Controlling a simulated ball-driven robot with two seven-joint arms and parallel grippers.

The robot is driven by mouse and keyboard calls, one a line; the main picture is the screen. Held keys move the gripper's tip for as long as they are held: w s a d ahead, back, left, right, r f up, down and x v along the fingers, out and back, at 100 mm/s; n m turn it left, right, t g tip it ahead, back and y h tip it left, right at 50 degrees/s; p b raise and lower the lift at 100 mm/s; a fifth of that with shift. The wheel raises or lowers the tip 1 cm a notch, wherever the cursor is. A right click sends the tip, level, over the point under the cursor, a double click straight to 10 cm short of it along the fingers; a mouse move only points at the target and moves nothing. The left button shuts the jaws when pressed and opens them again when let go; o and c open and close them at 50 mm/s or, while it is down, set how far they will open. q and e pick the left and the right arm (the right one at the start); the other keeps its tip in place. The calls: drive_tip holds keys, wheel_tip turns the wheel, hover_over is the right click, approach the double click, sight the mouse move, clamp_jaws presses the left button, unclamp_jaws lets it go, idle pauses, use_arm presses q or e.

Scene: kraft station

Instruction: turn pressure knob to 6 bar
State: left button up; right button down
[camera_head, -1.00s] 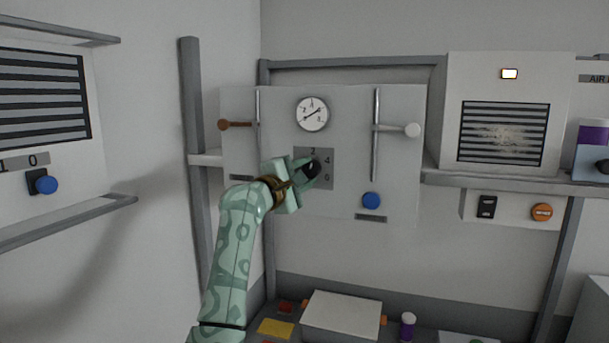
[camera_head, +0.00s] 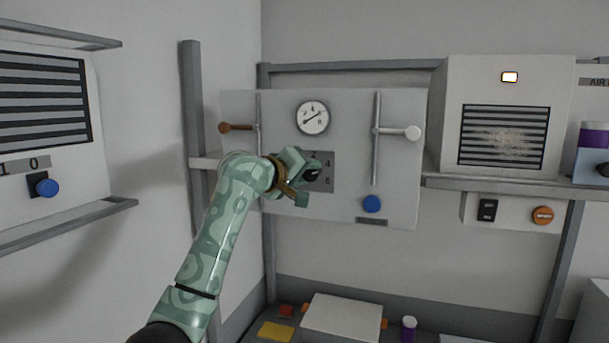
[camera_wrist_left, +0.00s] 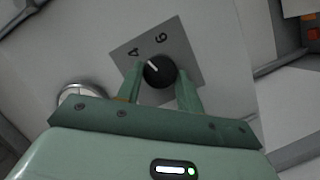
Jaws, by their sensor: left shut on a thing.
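The pressure knob (camera_head: 313,175) is round and black, on a grey plate (camera_head: 325,158) marked with numbers on the white panel. In the left wrist view, the knob (camera_wrist_left: 160,72) sits between my fingers. Its white pointer line aims between the printed 4 and 6. My left gripper (camera_head: 304,181) is shut on the knob, one finger on each side; it also shows in the left wrist view (camera_wrist_left: 160,80). The gripper hides the left part of the plate in the head view. A round gauge (camera_head: 312,118) with a dark needle is above. My right gripper is not in view.
On the panel (camera_head: 345,105), a brown-handled lever (camera_head: 237,127) is at left, a white-knobbed lever (camera_head: 402,132) at right and a blue button (camera_head: 372,204) at lower right. A grey post (camera_head: 190,100) stands left. A white box (camera_head: 343,318) lies below.

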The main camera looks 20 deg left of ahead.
use_arm(q)
drive_tip(key=m, duration=0.1)
drive_tip(key=m+y, duration=0.1)
drive_tip(key=m, duration=0.1)
drive_tip(key=shift+d+f+m+g+y, duration=0.2)
drive_tip(key=shift+f+m+g+y, duration=0.1)
drive_tip(key=shift+g, duration=0.1)
drive_tip(key=m+y, duration=0.2)
drive_tip(key=m, duration=0.1)
drive_tip(key=shift+d+r, duration=0.1)
drive_tip(key=shift+d, duration=0.05)
drive_tip(key=shift+m, duration=0.4)
drive_tip(key=o, duration=1)
drive_tip(key=shift+r, duration=0.2)
